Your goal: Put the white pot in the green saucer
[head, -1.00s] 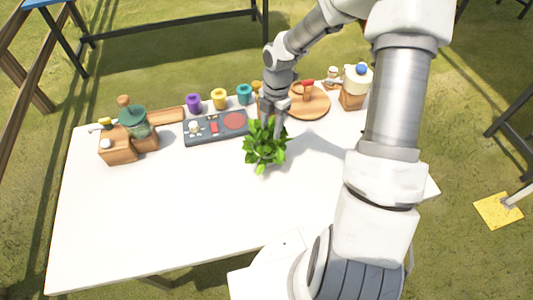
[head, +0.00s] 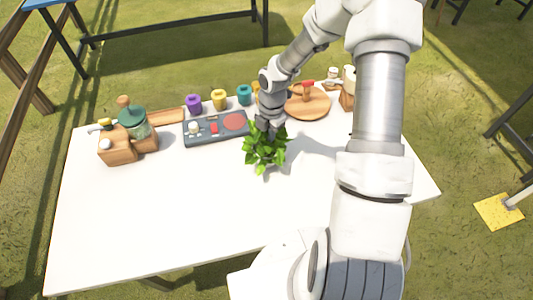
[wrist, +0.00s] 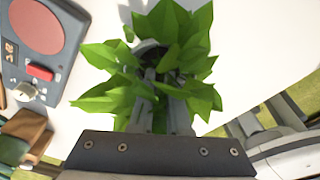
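A leafy green plant (head: 265,150) stands on the white table, right of its middle. Its leaves (wrist: 100,97) fill the centre of the wrist view and cover whatever pot is below, so no white pot is clearly visible. My gripper (head: 268,132) is down at the plant's back edge in the head view. In the wrist view its grey fingers (wrist: 160,105) reach in among the leaves. The fingertips are covered, so I cannot tell whether they grip anything. I cannot make out a green saucer in either view.
Behind the plant lie a dark panel with a red disc (head: 234,121), purple (head: 194,103), yellow (head: 219,99) and teal (head: 244,94) cups, and a round wooden board (head: 307,106). Wooden items (head: 118,150) stand far left. The table's front left (head: 140,220) is clear.

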